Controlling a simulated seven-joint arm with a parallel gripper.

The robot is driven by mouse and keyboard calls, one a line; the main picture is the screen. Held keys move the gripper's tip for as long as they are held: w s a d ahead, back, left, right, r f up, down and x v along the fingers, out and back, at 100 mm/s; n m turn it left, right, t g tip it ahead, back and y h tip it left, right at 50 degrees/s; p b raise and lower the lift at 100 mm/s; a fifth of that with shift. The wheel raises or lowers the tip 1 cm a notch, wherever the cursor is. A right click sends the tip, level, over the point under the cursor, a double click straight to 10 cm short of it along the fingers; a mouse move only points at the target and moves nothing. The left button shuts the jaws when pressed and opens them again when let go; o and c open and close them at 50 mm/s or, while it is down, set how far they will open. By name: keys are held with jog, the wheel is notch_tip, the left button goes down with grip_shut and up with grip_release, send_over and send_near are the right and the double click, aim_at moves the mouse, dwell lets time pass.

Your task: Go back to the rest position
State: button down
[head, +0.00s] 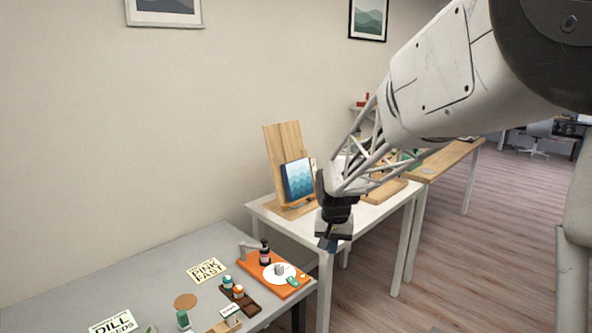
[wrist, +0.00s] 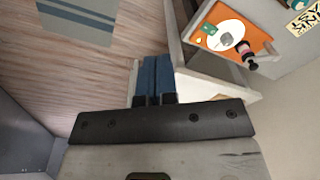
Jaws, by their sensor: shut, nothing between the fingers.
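My gripper (head: 330,243) hangs at the end of my arm in the head view, pointing down beside the corner of the white table (head: 262,212). In the wrist view its two blue fingers (wrist: 154,78) lie side by side, shut, with nothing between them. Below the fingertips in that view are the wood floor (wrist: 105,70) and a table edge close on the right. The gripper appears apart from the objects on the tables.
A wooden easel (head: 285,150) with a blue picture (head: 298,180) stands on the white table. Open floor (head: 480,240) lies to the right.

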jog(key=s+d+r, duration=0.3)
jog(key=s+r, duration=0.1)
jog(key=s, duration=0.5)
jog(key=s+d+r, duration=0.3)
jog(key=s+r, duration=0.1)
jog(key=s, duration=0.5)
jog(key=s+d+f+n+t, duration=0.1)
jog(key=s+d, duration=0.2)
jog(key=s, duration=1.5)
jog(key=shift+s+n+t, duration=0.3)
jog(key=shift+s+n, duration=0.1)
